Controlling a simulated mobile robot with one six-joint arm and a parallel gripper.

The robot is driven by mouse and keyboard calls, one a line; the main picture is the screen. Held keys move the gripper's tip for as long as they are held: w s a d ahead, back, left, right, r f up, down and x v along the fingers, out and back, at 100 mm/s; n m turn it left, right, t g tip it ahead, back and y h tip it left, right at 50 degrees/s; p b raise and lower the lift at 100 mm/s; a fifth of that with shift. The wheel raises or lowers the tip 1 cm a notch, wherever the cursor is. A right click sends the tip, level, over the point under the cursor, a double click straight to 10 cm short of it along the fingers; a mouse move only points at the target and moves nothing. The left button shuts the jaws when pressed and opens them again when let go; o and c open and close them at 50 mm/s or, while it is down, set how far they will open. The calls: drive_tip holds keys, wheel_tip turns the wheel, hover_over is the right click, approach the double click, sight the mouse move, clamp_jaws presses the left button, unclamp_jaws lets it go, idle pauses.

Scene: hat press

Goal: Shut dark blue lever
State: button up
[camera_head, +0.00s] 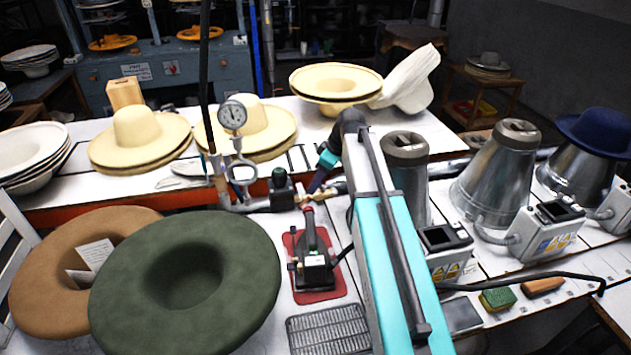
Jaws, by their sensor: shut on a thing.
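The dark blue lever (317,183) stands tilted up and to the right from a brass valve fitting (304,198) on the pipework, mid-picture. My gripper (325,166), dark with a teal band, comes down from the upper right. It is shut on the upper end of the lever. The jaws hide that end, and my arm covers what lies just right of it.
A pressure gauge (232,114) and a dark-knobbed valve (281,190) stand close to the left. A green hat (190,285) lies front left, and metal cones (497,180) stand right.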

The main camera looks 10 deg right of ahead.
idle(0.3)
drive_tip(key=o, duration=1.2)
drive_tip(key=shift+o, duration=0.2)
drive_tip(key=shift+r, duration=0.2)
drive_tip(key=shift+w+r+b, duration=0.1)
drive_tip(key=shift+r+b, duration=0.6)
drive_tip(key=shift+r, duration=0.85)
drive_tip(key=s+r+b, duration=0.1)
drive_tip(key=s+b, duration=0.2)
drive_tip(key=s, duration=1.3)
drive_tip(key=shift+a+r, duration=0.3)
drive_tip(key=shift+c, duration=0.2)
